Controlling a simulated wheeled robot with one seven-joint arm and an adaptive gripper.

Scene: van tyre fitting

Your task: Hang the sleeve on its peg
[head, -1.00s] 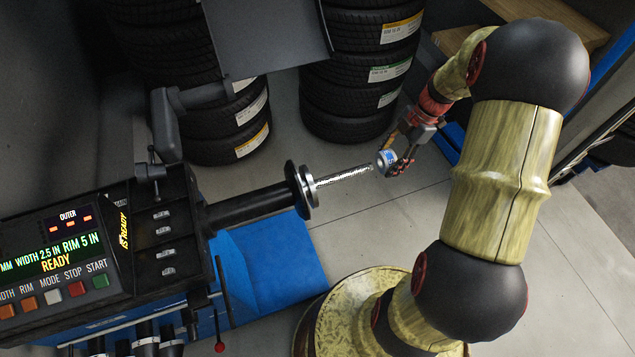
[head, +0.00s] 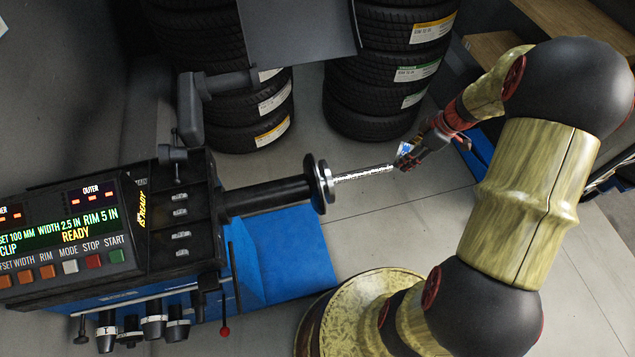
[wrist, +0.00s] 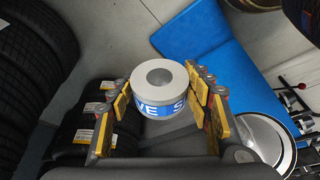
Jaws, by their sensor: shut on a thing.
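The sleeve (wrist: 165,92) is a short grey ring with a round hole and a blue band with white letters. In the wrist view it sits between the yellow-padded fingers of my gripper (wrist: 164,98), which is shut on it. In the head view my gripper (head: 408,158) holds the sleeve (head: 404,149), partly hidden, close to the free end of the threaded shaft (head: 362,173). I cannot tell whether they touch. Pegs with dark cones and rings (head: 153,326) stick out low on the balancer's front. I cannot tell which peg is the sleeve's.
The wheel balancer (head: 75,225) with its lit panel stands at left, with a flange (head: 318,185) on its shaft. A dark hood (head: 300,30) hangs above. Tyre stacks (head: 375,90) stand behind. The grey floor (head: 400,225) below my gripper is clear.

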